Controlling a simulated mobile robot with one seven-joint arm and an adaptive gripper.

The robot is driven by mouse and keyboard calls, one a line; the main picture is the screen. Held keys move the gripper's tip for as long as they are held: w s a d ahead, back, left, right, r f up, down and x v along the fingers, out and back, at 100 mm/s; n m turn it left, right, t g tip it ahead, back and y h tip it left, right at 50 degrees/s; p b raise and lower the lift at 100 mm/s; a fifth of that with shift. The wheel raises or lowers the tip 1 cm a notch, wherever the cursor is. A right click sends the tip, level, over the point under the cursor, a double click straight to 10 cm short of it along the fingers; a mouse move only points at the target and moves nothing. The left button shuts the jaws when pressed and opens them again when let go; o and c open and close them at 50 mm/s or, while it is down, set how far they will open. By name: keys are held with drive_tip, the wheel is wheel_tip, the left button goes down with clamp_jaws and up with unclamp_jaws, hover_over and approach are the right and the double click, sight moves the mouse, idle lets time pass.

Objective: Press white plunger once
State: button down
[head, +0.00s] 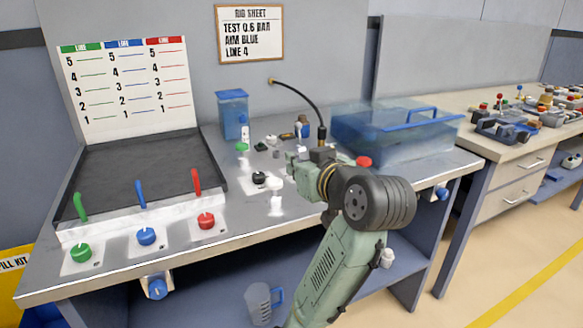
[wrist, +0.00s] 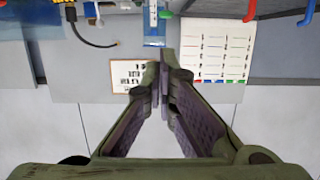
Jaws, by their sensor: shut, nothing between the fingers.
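A small white upright piece (head: 276,205) stands on the bench just left of my gripper in the head view; it may be the white plunger, but it is washed out and I cannot be sure. Another small white piece (head: 275,183) is just behind it. My gripper (head: 292,160) is above the bench, seen from behind and partly hidden by my wrist. In the wrist view, which is upside down, my gripper (wrist: 161,60) has its fingers together with nothing between them. It is apart from the bench parts there.
Green (head: 81,252), blue (head: 146,236) and red (head: 206,219) knobs line the front left, with matching levers behind. A black knob (head: 259,178) is left of my gripper. A blue tank (head: 233,115) and a clear blue bin (head: 390,130) stand behind. A black hose (head: 300,92) arches close by.

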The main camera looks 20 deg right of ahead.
drive_tip(key=p, duration=0.2)
hover_over(274, 184)
drive_tip(key=s+d, duration=0.1)
drive_tip(key=s, duration=0.1)
drive_tip(key=f, duration=0.2)
drive_tip(key=shift+w+d+f+p, duration=0.1)
drive_tip(key=shift+w+f+p, duration=0.2)
drive_tip(key=shift+f, duration=0.75)
drive_tip(key=shift+w+d+f+p, duration=0.1)
drive_tip(key=shift+w+f, duration=0.25)
drive_tip(key=shift+f, duration=0.65)
